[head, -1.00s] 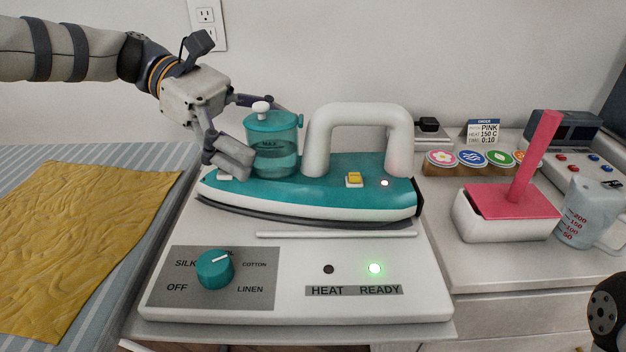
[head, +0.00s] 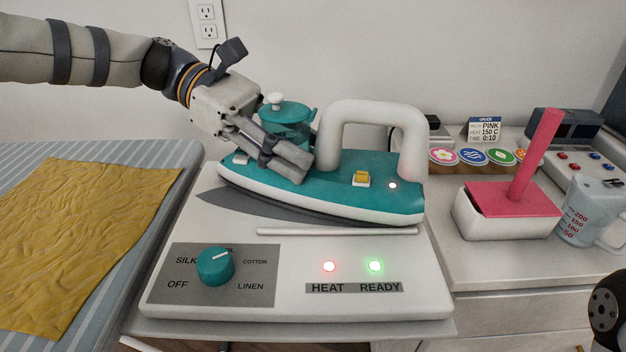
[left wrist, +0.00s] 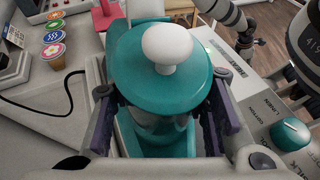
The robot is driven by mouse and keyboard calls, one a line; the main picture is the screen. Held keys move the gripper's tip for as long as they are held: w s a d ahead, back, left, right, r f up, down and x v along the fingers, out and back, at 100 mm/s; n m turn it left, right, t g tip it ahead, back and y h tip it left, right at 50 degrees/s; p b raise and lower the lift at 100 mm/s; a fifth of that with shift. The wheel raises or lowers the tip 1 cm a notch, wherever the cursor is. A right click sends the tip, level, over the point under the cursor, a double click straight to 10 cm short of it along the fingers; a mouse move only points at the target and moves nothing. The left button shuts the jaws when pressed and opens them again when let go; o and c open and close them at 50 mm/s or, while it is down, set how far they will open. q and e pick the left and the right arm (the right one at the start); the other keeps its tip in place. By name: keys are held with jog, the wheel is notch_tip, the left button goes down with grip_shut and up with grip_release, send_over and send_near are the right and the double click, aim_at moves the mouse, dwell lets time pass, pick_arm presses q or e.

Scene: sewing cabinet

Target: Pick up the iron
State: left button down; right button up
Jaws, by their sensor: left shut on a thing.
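The teal and white iron (head: 395,172) is over the white base (head: 210,315), its white handle (head: 372,108) to the right and its tip to the left. My left gripper (head: 303,148) is shut on the iron's teal water tank (head: 287,112), one finger across its near side and the other mostly hidden behind it. In the left wrist view the tank's round teal lid (left wrist: 160,85) with a white knob is between the two fingers (left wrist: 163,122). A dark rest plate (head: 235,207) shows under the tip. I cannot tell how far the iron is raised. My right gripper is not in view.
The base has a teal dial (head: 215,267), a lit red light (head: 329,266) and a lit green light (head: 375,266). A white box with a pink handled lid (head: 510,200) and a measuring cup (head: 590,210) stand right. Mustard cloth (head: 85,245) lies left.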

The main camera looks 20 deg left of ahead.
aim_at(278, 111)
pick_arm(q)
jog(key=shift+a+f, duration=0.1)
dwell(0.3)
jog(key=shift+w+r, duration=0.15)
jog(key=shift+r, duration=0.4)
notch_tip(278, 111, up, 2)
jog(key=shift+r+p, duration=0.2)
jog(key=shift+p, duration=0.1)
jog(key=s+r+p, duration=0.2)
jog(key=s+r, duration=0.2)
jog(key=s, duration=0.3)
jog(key=s+a+r+p, duration=0.1)
jog(key=s+r+p, duration=0.2)
jog(key=s+r, duration=0.2)
jog(key=shift+s+a+r, duration=0.2)
jog(key=shift+s+r, duration=0.1)
jog(key=shift+s, duration=0.65)
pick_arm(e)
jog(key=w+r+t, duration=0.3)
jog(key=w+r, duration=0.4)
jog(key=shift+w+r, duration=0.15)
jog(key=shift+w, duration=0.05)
